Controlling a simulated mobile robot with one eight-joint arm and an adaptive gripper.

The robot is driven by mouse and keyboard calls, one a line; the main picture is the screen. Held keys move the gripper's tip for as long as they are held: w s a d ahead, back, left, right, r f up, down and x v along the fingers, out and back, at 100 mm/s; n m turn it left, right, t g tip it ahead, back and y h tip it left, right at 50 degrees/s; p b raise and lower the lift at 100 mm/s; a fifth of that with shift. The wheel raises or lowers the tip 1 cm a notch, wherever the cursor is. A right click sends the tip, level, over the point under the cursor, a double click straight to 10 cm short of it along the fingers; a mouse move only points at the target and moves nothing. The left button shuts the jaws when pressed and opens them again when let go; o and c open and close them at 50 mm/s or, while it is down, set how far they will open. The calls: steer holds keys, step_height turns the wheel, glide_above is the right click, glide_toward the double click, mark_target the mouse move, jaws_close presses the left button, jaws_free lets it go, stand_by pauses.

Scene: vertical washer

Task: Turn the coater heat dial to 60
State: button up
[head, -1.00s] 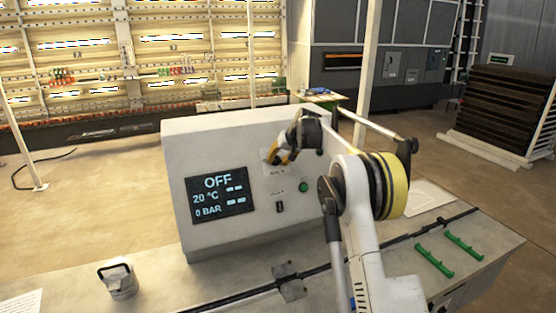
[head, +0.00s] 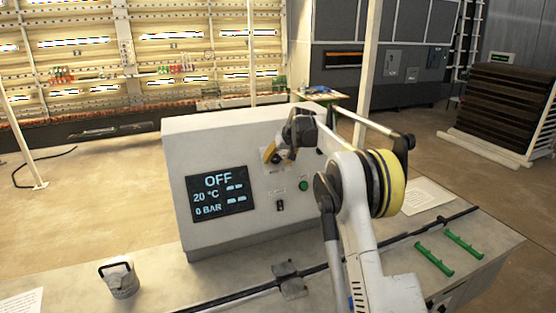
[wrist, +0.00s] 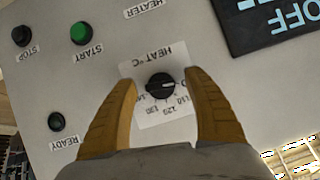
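The heat dial (wrist: 160,86) is a small black knob on a white scale plate marked "HEAT °C" in the wrist view, where the panel appears upside down. My gripper (wrist: 163,88) is open, with one yellow-brown finger on each side of the dial. Whether the fingers touch the knob cannot be told. In the head view my gripper (head: 276,155) is at the panel's upper right and partly covers the dial plate. The display (head: 221,195) on the coater panel (head: 185,150) reads OFF, 20 °C and 0 BAR.
In the wrist view, a green START button (wrist: 84,34), a black STOP button (wrist: 22,36) and a READY lamp (wrist: 56,122) lie left of the dial. On the bench are a metal cup (head: 121,280) and green handles (head: 434,260). Bench space in front of the panel is mostly clear.

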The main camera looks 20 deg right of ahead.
steer(key=a+v, duration=0.1)
steer(key=v, duration=1.1)
steer(key=shift+d, duration=0.4)
steer(key=s+a+f+b, duration=0.5)
steer(key=s+a+b, duration=0.15)
steer(key=s, duration=0.55)
steer(key=s+a+f+b, duration=0.4)
steer(key=s+a+b, duration=0.3)
steer(key=s, duration=0.5)
steer(key=s+a+f+b, duration=0.2)
steer(key=s+f+b, duration=0.2)
steer(key=s+f, duration=0.6)
steer(key=s+a+f+n+h+b, duration=0.1)
steer(key=s+a+f+b, duration=0.2)
steer(key=s+f, duration=0.8)
steer(key=shift+s+a+f+b, duration=0.15)
steer(key=shift+s+a+b, duration=0.15)
steer(key=shift+s+b, duration=0.3)
